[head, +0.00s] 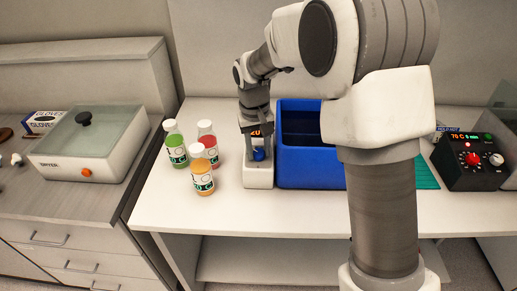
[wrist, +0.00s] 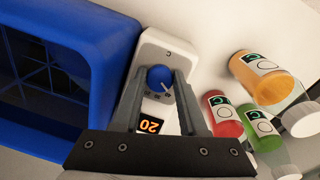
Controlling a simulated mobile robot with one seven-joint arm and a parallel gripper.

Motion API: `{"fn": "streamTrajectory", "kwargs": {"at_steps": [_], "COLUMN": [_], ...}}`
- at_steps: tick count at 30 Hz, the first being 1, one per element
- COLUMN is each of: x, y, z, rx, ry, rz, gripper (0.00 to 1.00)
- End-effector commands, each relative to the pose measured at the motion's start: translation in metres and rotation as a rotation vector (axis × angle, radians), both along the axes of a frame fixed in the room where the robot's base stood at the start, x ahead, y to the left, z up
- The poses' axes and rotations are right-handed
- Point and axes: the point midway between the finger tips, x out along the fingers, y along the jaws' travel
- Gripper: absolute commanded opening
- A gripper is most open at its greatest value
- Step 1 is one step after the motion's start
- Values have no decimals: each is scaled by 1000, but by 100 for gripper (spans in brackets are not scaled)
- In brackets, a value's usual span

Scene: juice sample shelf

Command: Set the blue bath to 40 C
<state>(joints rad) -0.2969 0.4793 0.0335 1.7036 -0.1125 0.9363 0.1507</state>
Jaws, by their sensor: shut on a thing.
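The blue bath (head: 312,168) is an open-topped blue tub on the white bench. Its wall fills the left of the wrist view (wrist: 112,60). A white control unit (head: 258,177) stands against its left side, with a blue knob (head: 258,154) and an orange-lit display. In the wrist view the display (wrist: 151,125) reads 20, and the knob (wrist: 160,77) has a pale pointer mark towards the lower right. My gripper (wrist: 160,79) is shut on the knob, one finger on each side. The fingers cover part of the printed scale. In the head view my gripper partly hides the display.
Green (head: 175,146), red (head: 208,142) and orange (head: 200,172) bottles stand left of the control unit. A black heater box (head: 468,165) with a red knob, reading 70 C, is at right. A dryer (head: 90,145) sits on the left counter. The bench front is clear.

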Motion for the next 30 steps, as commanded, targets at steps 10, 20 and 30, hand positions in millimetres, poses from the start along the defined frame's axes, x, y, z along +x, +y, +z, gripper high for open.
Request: {"fn": "streamTrajectory", "kwargs": {"at_steps": [10, 20, 30], "x": [0, 0, 1], "y": [0, 0, 0], "z": [1, 1, 1], "rx": [47, 57, 57], "ry": [-3, -4, -4], "rz": [-170, -212, -211], "gripper": [0, 0, 56]}}
